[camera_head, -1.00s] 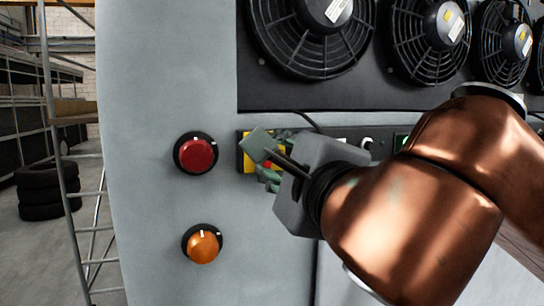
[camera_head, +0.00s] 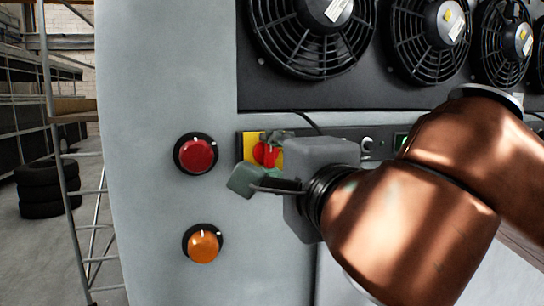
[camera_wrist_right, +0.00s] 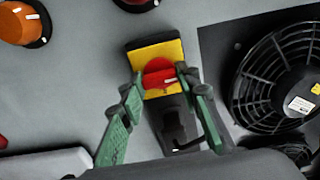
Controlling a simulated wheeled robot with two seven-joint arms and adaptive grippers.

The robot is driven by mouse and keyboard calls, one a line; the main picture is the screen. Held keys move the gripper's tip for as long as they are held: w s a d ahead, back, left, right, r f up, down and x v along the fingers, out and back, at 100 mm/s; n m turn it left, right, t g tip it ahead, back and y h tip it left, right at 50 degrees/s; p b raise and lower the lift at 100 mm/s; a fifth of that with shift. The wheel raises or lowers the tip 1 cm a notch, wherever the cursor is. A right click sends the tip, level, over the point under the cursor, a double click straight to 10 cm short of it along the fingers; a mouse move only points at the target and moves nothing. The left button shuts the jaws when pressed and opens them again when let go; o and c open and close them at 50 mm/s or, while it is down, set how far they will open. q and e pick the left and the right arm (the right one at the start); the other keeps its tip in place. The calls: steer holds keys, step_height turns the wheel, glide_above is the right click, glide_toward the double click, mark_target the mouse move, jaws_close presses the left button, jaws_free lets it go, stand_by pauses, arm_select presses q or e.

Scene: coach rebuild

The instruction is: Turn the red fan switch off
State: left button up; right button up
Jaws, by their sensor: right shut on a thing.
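The red fan switch (camera_head: 267,154) is a red knob on a yellow plate (camera_head: 250,146), on the grey cabinet's dark control strip. It also shows in the right wrist view (camera_wrist_right: 158,72), with a light mark at its lower right. My right gripper (camera_head: 258,160) is at the switch. In the wrist view its green fingertips (camera_wrist_right: 160,77) sit on either side of the red knob, shut on it. In the head view one finger lies below the knob and one above, and the gripper body hides the plate's right part. My left gripper is not in view.
A larger red knob (camera_head: 196,154) and an orange knob (camera_head: 203,245) sit on the cabinet to the left. Black fans (camera_head: 312,35) line the panel above. A metal scaffold (camera_head: 75,200) and stacked tyres (camera_head: 45,188) stand at the far left.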

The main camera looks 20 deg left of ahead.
steer(key=o, duration=1.2)
steer(key=shift+s, duration=0.1)
steer(key=shift+c, duration=0.2)
steer(key=v, duration=1.2)
